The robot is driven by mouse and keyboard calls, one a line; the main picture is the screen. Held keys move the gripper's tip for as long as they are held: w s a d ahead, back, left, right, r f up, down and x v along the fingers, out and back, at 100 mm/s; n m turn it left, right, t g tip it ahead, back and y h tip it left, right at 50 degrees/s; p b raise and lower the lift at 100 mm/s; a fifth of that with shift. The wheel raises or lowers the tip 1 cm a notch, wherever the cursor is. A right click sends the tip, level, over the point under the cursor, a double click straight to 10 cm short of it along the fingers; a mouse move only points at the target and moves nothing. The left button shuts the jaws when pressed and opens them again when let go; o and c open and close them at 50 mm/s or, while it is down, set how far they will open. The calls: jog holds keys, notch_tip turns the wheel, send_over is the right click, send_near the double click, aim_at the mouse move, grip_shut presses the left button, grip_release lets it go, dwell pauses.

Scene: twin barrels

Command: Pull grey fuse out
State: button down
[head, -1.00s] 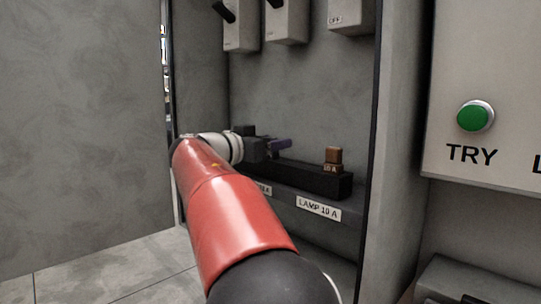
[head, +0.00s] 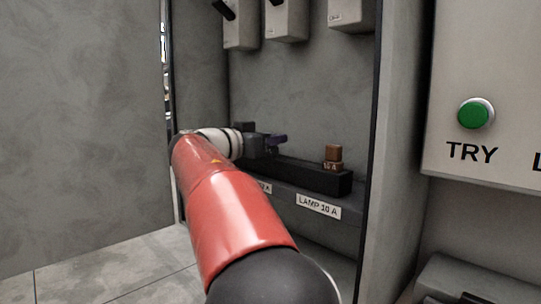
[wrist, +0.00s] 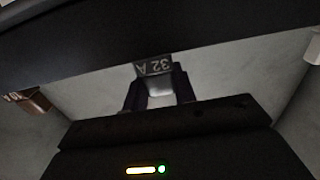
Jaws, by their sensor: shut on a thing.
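The grey fuse (wrist: 160,92), marked 32 A, is between my gripper's dark fingers in the wrist view, its label upside down there. My gripper (head: 277,142) is shut on it. In the head view my gripper is at the left part of the black fuse block (head: 325,183), by the cabinet's back wall, and the fuse cannot be made out there. In the wrist view the label end lies close to a long dark bar (wrist: 70,60); I cannot tell whether the fuse still touches the block.
A brown fuse marked 10 A (head: 333,154) stands on the block's right part, above a LAMP 10 A label (head: 318,206). Grey switch boxes (head: 287,22) hang above. The cabinet's right side wall (head: 398,130) is close by. A panel with a green TRY button (head: 475,114) is further right.

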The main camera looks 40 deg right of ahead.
jog(key=shift+r, duration=0.55)
jog(key=shift+r+p, duration=2.15)
jog(key=shift+r, duration=2.35)
